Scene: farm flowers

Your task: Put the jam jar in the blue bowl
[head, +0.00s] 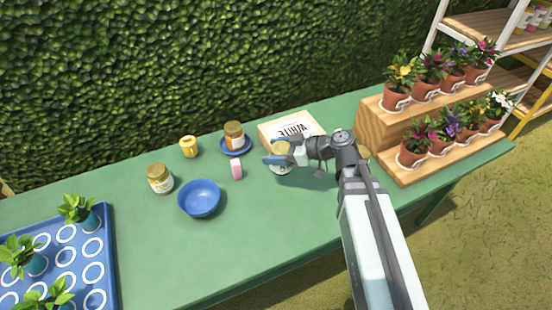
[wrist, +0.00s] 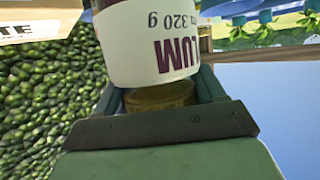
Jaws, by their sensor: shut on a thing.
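My gripper (head: 281,155) is shut on a jar with a gold lid (head: 284,147), right of the middle of the green table. In the wrist view the jar (wrist: 150,45) sits between the two fingers. Its white label reads "LUM" and "320 g", upside down in the picture, and its gold lid (wrist: 160,96) is near my palm. I cannot tell if the jar touches the table. The blue bowl (head: 199,199) stands left of my gripper, nearer the front edge, and looks empty.
A pink block (head: 236,169) stands between gripper and bowl. Behind are a brown jar (head: 234,135) on a blue saucer (head: 236,152) and a yellow object (head: 188,147). Another jar (head: 160,179) is left. A wooden box (head: 270,134), flower stand (head: 385,124) and blue tray (head: 108,245) flank them.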

